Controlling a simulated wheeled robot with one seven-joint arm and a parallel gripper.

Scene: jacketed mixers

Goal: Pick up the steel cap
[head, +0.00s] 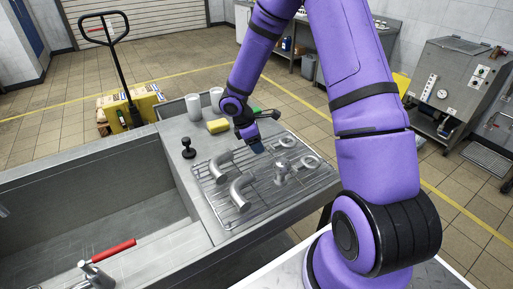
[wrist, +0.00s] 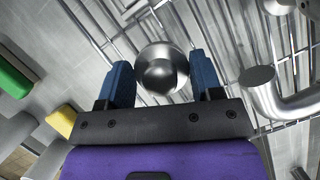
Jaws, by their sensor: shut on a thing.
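The steel cap (wrist: 162,70) is a shiny, rounded metal piece between the two blue fingertips of my gripper (wrist: 161,80) in the wrist view. My gripper is shut on it. In the head view my gripper (head: 256,146) points down at the far edge of the wire rack (head: 262,203), and I cannot make out the cap there. From these views I cannot tell whether the cap still touches the rack.
Bent steel pipes (head: 240,191), a valve-like fitting (head: 282,173) and a ring fitting (head: 312,162) lie on the rack. A yellow sponge (head: 218,126), white cups (head: 193,107) and a black-handled item (head: 188,149) stand left of it. A deep sink (head: 95,205) fills the left.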

